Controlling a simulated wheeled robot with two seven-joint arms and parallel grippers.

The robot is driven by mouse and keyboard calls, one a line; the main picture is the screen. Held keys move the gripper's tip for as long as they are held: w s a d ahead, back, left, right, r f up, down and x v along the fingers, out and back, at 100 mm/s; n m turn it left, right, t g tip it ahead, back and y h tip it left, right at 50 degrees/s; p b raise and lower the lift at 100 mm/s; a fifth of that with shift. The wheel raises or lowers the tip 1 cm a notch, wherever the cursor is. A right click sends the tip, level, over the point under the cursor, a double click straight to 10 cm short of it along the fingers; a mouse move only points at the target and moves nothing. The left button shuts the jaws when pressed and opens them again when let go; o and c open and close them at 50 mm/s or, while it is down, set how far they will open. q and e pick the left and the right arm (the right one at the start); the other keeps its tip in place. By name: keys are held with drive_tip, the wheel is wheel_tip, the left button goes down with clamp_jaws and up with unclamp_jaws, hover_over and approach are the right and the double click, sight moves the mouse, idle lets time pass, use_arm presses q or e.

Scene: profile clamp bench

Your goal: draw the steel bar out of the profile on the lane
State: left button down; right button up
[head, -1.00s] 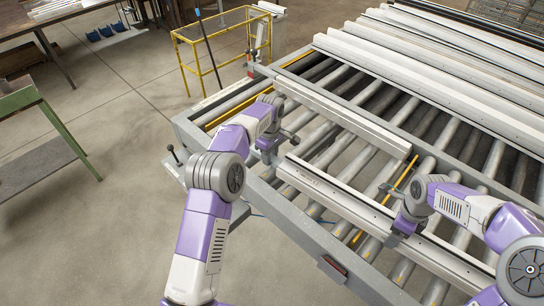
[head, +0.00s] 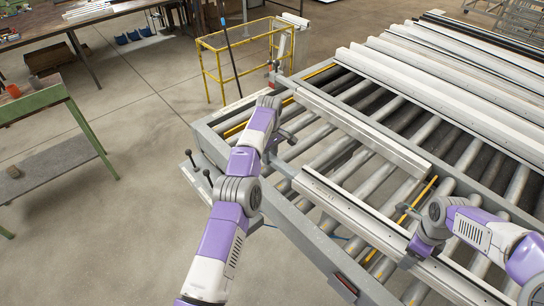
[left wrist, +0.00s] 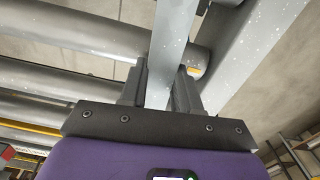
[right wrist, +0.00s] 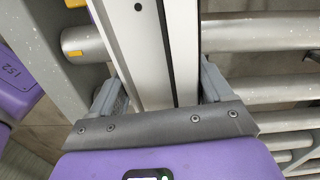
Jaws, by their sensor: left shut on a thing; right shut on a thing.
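A long pale profile (head: 352,208) lies on the rollers of the lane (head: 296,228) in the head view. The grey steel bar (head: 286,169) sticks out a short way from its upper left end; the rest of the bar is hidden inside. My left gripper (head: 271,158) is shut on the bar beyond that end. In the left wrist view the bar (left wrist: 176,40) runs between the two fingers (left wrist: 160,88). My right gripper (head: 413,255) is shut on the profile further down its length. In the right wrist view the profile (right wrist: 139,45) lies between the fingers (right wrist: 160,90).
Another pale profile (head: 365,133) lies parallel on the rollers behind, and several more are stacked at the back right (head: 450,85). A yellow railed frame (head: 223,65) stands beyond the lane's far end. A green bench (head: 42,100) is at the left. Floor between is clear.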

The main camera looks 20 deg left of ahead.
sight(289, 170)
use_arm(q)
drive_tip(key=shift+a, duration=0.1)
drive_tip(key=c, duration=0.7)
unclamp_jaws()
drive_tip(key=shift+c, duration=0.2)
drive_tip(key=shift+d, duration=0.2)
